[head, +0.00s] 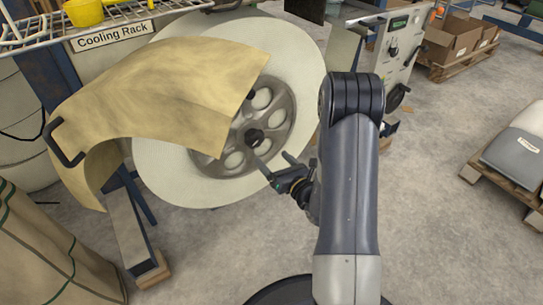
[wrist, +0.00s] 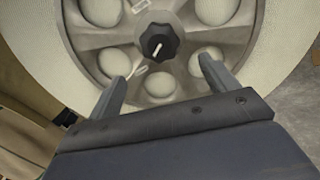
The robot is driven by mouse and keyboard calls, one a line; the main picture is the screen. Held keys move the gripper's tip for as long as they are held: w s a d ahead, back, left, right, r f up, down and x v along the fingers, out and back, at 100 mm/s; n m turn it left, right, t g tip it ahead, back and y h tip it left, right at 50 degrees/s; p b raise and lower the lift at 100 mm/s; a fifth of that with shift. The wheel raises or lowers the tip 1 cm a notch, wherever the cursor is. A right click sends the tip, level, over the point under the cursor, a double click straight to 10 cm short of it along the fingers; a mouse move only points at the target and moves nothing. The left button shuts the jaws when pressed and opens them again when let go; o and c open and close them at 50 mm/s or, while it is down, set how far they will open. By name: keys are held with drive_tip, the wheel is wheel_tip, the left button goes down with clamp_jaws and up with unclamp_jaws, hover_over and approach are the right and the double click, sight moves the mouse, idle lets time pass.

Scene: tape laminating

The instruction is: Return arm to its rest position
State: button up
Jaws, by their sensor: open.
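My arm (head: 347,190) rises from the bottom of the head view and bends down to my gripper (head: 272,168), which is in front of a large wheel's hub. In the wrist view my gripper (wrist: 162,85) has its two fingers spread apart with nothing between them. The fingertips point at the spoked metal hub (wrist: 185,50) just below its black centre knob (wrist: 158,42). The knob also shows in the head view (head: 254,137). I cannot tell whether the fingers touch the hub.
A pale reel (head: 165,160) surrounds the hub, with a tan sheet (head: 160,95) draped over its left side. A cooling rack (head: 110,35) stands upper left, a control box (head: 400,40) upper right. Pallets (head: 515,165) lie at the right. The floor (head: 430,220) right of my arm is clear.

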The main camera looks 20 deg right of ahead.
sight(257, 142)
drive_tip(key=b+x, duration=0.3)
drive_tip(key=x, duration=0.8)
drive_tip(key=shift+s+m, duration=0.1)
drive_tip(key=shift+m, duration=0.2)
